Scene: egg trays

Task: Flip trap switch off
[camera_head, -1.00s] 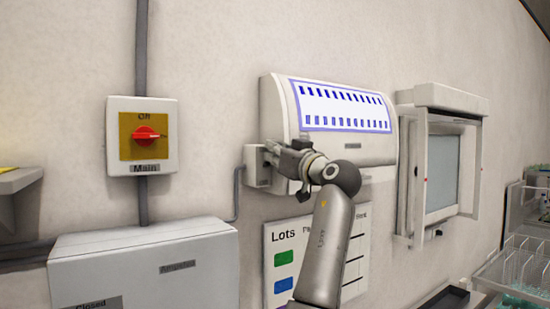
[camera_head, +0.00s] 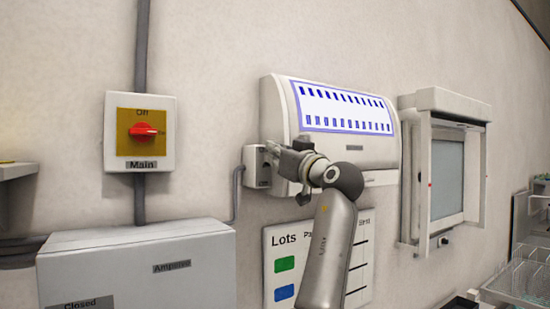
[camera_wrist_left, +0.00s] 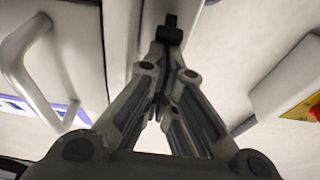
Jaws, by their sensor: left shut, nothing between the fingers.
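A small pale switch box (camera_head: 252,168) is on the wall at the lower left of a white wall unit (camera_head: 279,120). It is likely the trap switch; no label on it is readable. My left gripper (camera_head: 270,149) is shut and empty, its tips at the upper right of this box. The fingers hide part of the box, so I cannot tell whether they touch it or how its lever stands. In the left wrist view the closed fingertips (camera_wrist_left: 170,30) meet near a dark piece at the top. My right gripper is not in view.
A main switch (camera_head: 143,132) with a red knob on a yellow plate is at left. Below it is a grey box (camera_head: 130,265) with a "Closed" label. A "Lots" board (camera_head: 285,240) hangs below my gripper. A framed window unit (camera_head: 447,170) is at right.

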